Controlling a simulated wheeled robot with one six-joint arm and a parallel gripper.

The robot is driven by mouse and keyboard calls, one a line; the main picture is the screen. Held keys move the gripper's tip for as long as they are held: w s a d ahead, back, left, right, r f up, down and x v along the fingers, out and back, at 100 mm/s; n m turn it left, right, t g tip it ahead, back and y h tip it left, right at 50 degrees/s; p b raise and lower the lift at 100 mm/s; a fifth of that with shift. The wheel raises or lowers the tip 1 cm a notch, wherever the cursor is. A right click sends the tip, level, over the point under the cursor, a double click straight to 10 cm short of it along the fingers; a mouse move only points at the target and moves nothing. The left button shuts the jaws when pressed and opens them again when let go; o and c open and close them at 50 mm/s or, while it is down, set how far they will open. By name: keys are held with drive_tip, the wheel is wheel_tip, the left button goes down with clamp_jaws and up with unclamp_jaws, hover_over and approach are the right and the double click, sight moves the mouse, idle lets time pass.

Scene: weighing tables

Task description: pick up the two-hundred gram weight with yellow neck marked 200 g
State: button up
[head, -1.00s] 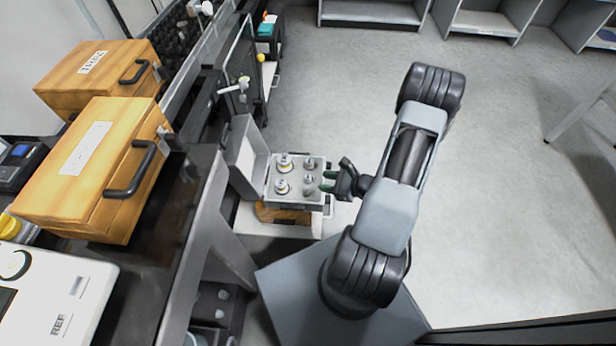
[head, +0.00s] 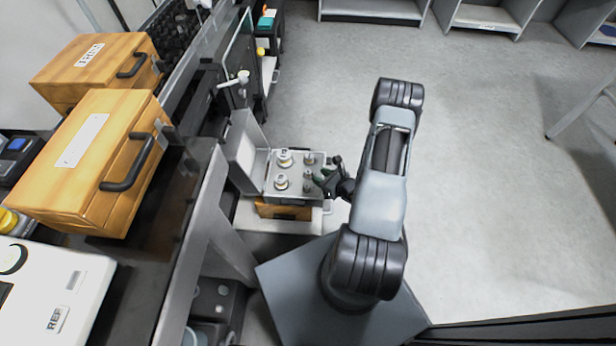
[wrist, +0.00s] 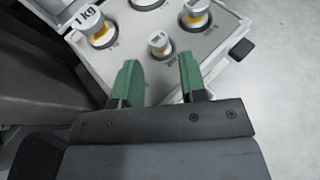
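An open grey case (head: 292,196) holds several silver weights standing upright. In the wrist view a small weight with a yellow neck (wrist: 160,44) stands just beyond my fingertips, roughly in line with the gap. Its top mark is too small to read, so I cannot confirm 200 g. A larger yellow-necked weight (wrist: 195,14) stands beyond it to the right. A weight marked 1 kg (wrist: 96,28) stands to the left. My gripper (wrist: 160,66) is open and empty, its green fingers apart. In the head view my gripper (head: 321,175) is at the case's right side, partly hiding the small weights.
The case's raised lid (head: 245,152) is on its left. The case sits above a wooden box (head: 283,211) beside the dark bench. Two wooden cases (head: 85,165) (head: 95,68) and a white device marked REF (head: 50,290) are on the bench.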

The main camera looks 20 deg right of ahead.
sight(309, 172)
drive_tip(key=b+x, duration=0.2)
drive_tip(key=x, duration=0.2)
drive_tip(key=shift+w+a+f, duration=0.1)
drive_tip(key=shift+a+f, duration=0.1)
drive_tip(key=shift+f, duration=0.05)
drive_tip(key=shift+w+a+f, duration=0.1)
drive_tip(key=shift+w+a, duration=0.05)
drive_tip(key=shift+w, duration=0.25)
drive_tip(key=shift+c, duration=0.3)
clamp_jaws()
